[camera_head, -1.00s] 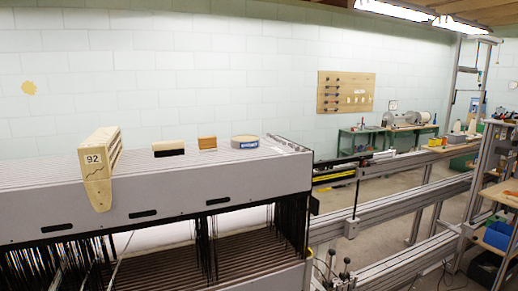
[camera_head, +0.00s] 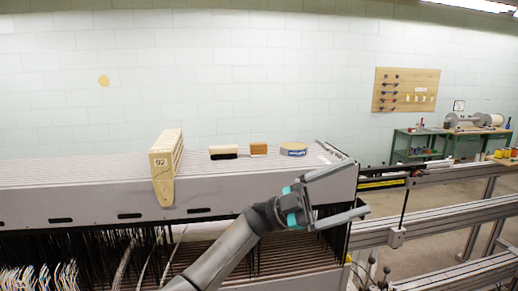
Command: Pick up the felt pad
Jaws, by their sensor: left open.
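On the grey top of the loom (camera_head: 90,178) stand a brush with a wooden back and black bristles (camera_head: 223,152), a small brown block with a pale lower edge (camera_head: 259,149), and a tan round roll with a blue and white label (camera_head: 293,149). The small brown block may be the felt pad; I cannot tell for sure. My left gripper (camera_head: 360,187) is open and empty, with its two fingers spread and pointing right. It appears in front of the loom's right end, below and right of these items, apart from them. My right gripper is out of view.
A tall wooden holder marked 92 (camera_head: 165,167) stands at the loom's front edge, left of the small items. Dark threads hang below the loom's front. Metal rails (camera_head: 450,217) run off to the right. A green bench (camera_head: 415,145) stands behind.

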